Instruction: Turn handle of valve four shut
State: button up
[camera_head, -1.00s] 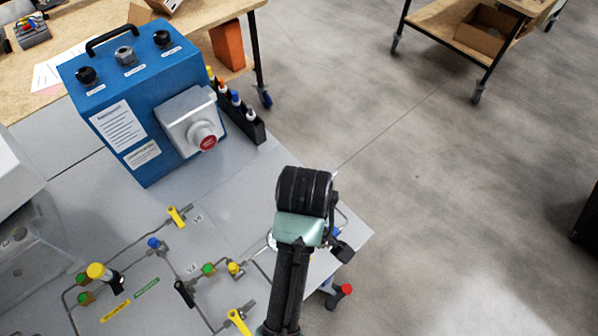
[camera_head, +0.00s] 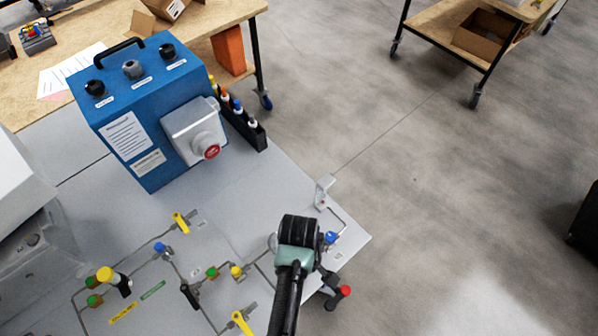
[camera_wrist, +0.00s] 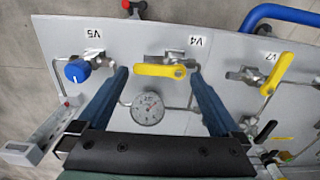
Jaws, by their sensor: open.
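In the wrist view, valve V4 has a yellow lever handle (camera_wrist: 160,70) lying sideways across the picture, below its V4 label (camera_wrist: 199,41). My gripper (camera_wrist: 158,74) is open, with its two blue fingers on either side of this handle, near its left and right ends. Whether the fingers touch it or are level with it I cannot tell. In the head view my wrist (camera_head: 298,240) hangs over the panel's right part and hides V4 and the fingertips.
Beside V4 are V5 with a blue knob (camera_wrist: 77,70) and V7 with a slanted yellow handle (camera_wrist: 277,73). A round gauge (camera_wrist: 147,108) sits between the fingers. A blue box (camera_head: 150,120) stands at the panel's back. Open floor lies to the right.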

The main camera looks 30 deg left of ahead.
jog(key=shift+f, duration=0.65)
jog(key=c, duration=1)
jog(key=shift+c, duration=0.2)
